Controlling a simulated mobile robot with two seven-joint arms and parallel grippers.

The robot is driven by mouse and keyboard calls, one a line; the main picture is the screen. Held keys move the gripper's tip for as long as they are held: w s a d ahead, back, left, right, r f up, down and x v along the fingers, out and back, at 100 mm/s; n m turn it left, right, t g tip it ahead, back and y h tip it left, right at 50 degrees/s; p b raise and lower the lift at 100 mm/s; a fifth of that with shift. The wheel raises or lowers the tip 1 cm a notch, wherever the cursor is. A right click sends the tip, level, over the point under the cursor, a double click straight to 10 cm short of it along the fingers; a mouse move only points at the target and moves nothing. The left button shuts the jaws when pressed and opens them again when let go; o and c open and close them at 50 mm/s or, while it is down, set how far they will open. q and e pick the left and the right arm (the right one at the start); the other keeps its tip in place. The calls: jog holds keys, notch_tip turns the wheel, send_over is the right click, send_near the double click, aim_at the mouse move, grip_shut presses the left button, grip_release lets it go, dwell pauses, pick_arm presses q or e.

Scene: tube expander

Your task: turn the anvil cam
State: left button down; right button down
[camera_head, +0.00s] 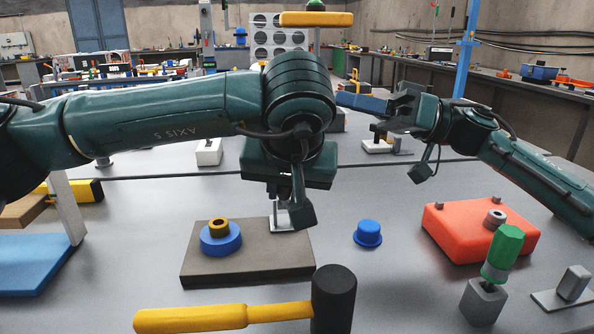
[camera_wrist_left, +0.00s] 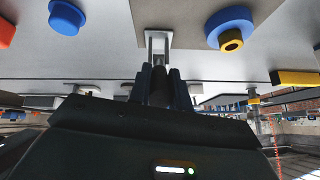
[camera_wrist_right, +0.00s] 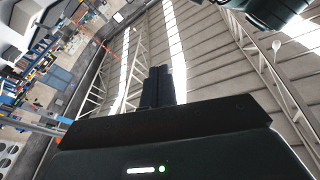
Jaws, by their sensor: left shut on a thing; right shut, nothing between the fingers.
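My left gripper (camera_wrist_left: 160,80) points down at a slim silver bracket (camera_wrist_left: 158,42) and is shut on a dark piece (camera_wrist_left: 161,95) just below it in the left wrist view. I cannot tell whether this piece is the anvil cam. In the head view the bracket (camera_head: 279,222) stands by the dark plate (camera_head: 225,278), partly behind my left wrist. A blue collar (camera_head: 221,241) with a brass ring (camera_head: 219,227) sits on the plate, left of the gripper. My right gripper (camera_wrist_right: 158,87) is shut and empty, raised clear of the table.
A mallet (camera_head: 205,318) lies in front of the plate. A blue cap (camera_head: 368,233) is to its right. A red block (camera_head: 470,238) and a green-handled tool (camera_head: 503,248) in a grey block (camera_head: 482,303) stand at right. A blue panel (camera_head: 32,262) is at left.

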notch_tip(320, 180, down, 8)
jog(key=m+g+h, duration=0.1)
jog(key=m+g, duration=0.1)
jog(key=m, duration=0.2)
jog(key=shift+h, duration=0.3)
jog(key=a, duration=0.3)
jog(key=s+a, duration=0.1)
jog(key=a, duration=0.2)
jog(key=a+r, duration=0.1)
jog(key=a, duration=0.2)
jog(key=shift+s+a, duration=0.25)
jog(key=shift+s, duration=0.05)
jog(key=shift+s+d+f, duration=0.35)
jog(key=shift+s+f, duration=0.3)
jog(key=shift+f, duration=0.05)
jog(key=shift+s+d+f, duration=0.3)
jog(key=shift+s+f, duration=0.35)
